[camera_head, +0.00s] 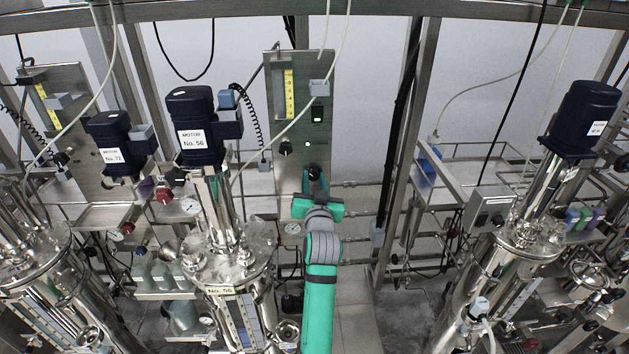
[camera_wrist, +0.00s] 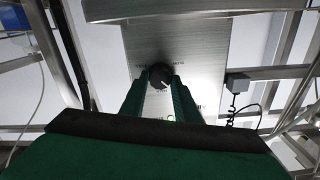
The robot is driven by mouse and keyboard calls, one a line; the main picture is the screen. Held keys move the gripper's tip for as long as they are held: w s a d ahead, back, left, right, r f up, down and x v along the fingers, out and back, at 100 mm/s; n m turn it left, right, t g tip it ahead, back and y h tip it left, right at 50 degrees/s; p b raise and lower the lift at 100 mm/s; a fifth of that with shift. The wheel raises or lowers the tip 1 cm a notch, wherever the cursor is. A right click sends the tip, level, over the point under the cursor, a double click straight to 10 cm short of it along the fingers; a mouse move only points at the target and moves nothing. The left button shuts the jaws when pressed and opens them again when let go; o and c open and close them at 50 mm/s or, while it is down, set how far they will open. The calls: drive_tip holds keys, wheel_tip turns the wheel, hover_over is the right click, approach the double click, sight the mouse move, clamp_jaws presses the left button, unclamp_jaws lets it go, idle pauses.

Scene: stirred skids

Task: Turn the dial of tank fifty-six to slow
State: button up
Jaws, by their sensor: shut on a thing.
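The tank with motor label No. 56 (camera_head: 196,138) stands left of centre, with a second No. 56 plate (camera_head: 220,290) on its lid edge. A steel control panel (camera_head: 262,190) rises just right of it. My gripper (camera_head: 314,182) reaches up to the panel's lower right part, at a black dial (camera_head: 314,171). In the wrist view the round black dial (camera_wrist: 160,74) sits between both green fingers of my gripper (camera_wrist: 161,84), which are shut on its sides. A white pointer mark on the dial points to the lower right there.
The tank with motor No. 73 (camera_head: 109,155) stands at left, another motor tank (camera_head: 580,120) at right. Pipes run beside the panel.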

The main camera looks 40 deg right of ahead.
drive_tip(key=n, duration=0.7)
drive_tip(key=shift+a+f, duration=0.1)
drive_tip(key=shift+f, duration=0.05)
drive_tip(key=n, duration=0.3)
drive_tip(key=shift+w+n, duration=0.1)
drive_tip(key=shift+n, duration=2.1)
drive_tip(key=o, duration=1)
drive_tip(key=shift+o, duration=0.2)
